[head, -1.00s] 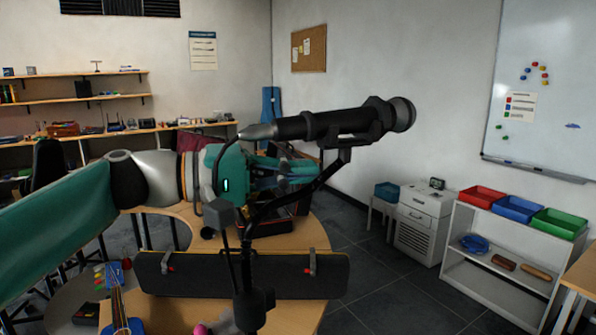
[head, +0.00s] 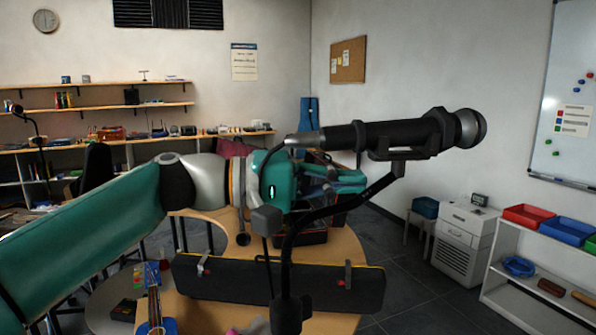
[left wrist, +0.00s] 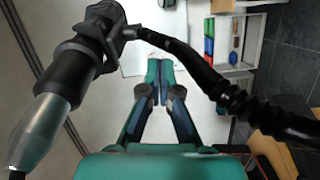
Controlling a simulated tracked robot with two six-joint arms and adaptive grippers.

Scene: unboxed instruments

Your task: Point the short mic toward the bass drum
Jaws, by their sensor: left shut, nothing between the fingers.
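The short mic (head: 395,135) is a black cylinder with a wide ringed head pointing right and a silver tail with a cable at left. It sits in a clip on a bent black stand arm (head: 340,205), close in front of the head camera. The left wrist view shows the mic (left wrist: 85,62) at upper left, beside the fingers. My left gripper (head: 358,180) is behind and below the mic in the head view, partly hidden by the stand. Its fingers (left wrist: 160,65) are shut, with nothing between them. I cannot make out a bass drum. My right gripper is out of view.
A long black case (head: 280,282) lies on the wooden table (head: 215,310), with a blue guitar (head: 155,305) at its left. A white shelf (head: 505,262) with red and blue bins stands at right, beside a white cabinet (head: 465,240). Grey floor (head: 410,285) is clear between.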

